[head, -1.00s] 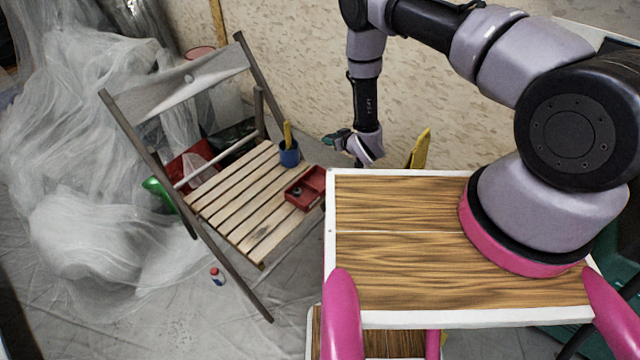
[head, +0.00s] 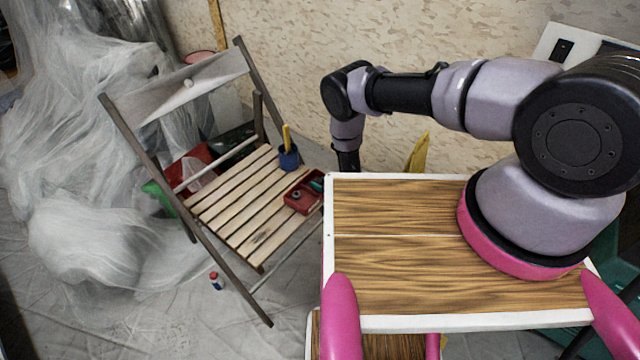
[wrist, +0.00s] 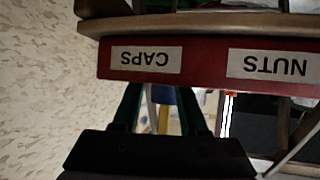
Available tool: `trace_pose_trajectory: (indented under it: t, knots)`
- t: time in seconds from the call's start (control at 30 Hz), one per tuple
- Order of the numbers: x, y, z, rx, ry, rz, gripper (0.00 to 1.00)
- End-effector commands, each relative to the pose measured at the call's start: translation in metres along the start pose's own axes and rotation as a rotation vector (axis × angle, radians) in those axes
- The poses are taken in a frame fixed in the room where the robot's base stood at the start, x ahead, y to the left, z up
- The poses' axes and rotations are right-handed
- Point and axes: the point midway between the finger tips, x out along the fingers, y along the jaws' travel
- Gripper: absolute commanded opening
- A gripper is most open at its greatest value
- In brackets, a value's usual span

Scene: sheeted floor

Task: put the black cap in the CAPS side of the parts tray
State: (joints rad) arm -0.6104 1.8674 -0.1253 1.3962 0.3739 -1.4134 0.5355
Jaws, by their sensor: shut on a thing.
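The red parts tray (head: 290,203) sits on the slatted seat of the folding chair. In the wrist view its labelled wall (wrist: 203,65) shows upside down, with the CAPS label (wrist: 146,60) at left and the NUTS label (wrist: 274,66) at right. My gripper (head: 317,185) is at the tray's right part, mostly hidden behind my table edge. In the wrist view my gripper's fingers (wrist: 160,100) pass behind the wall at the CAPS label, tips hidden. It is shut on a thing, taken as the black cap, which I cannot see. A small grey ring (head: 296,195) lies in the tray's left part.
A blue cup (head: 288,158) with a yellow item stands behind the tray on the chair seat (head: 235,215). The chair back (head: 180,85) rises at left. A small red-capped bottle (head: 216,281) stands on the sheeted floor. Plastic sheeting (head: 80,235) covers the left.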

Motion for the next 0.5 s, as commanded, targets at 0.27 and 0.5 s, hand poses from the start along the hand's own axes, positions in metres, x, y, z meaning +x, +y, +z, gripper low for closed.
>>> trace_pose_trajectory:
  t: [0.27, 0.5]
  knots:
    - [0.0016, 0.0004, 0.0013, 0.001, 0.001, 0.001, 0.0]
    - [0.0026, 0.0005, 0.0042, 0.0, 0.0, 0.001, 0.55]
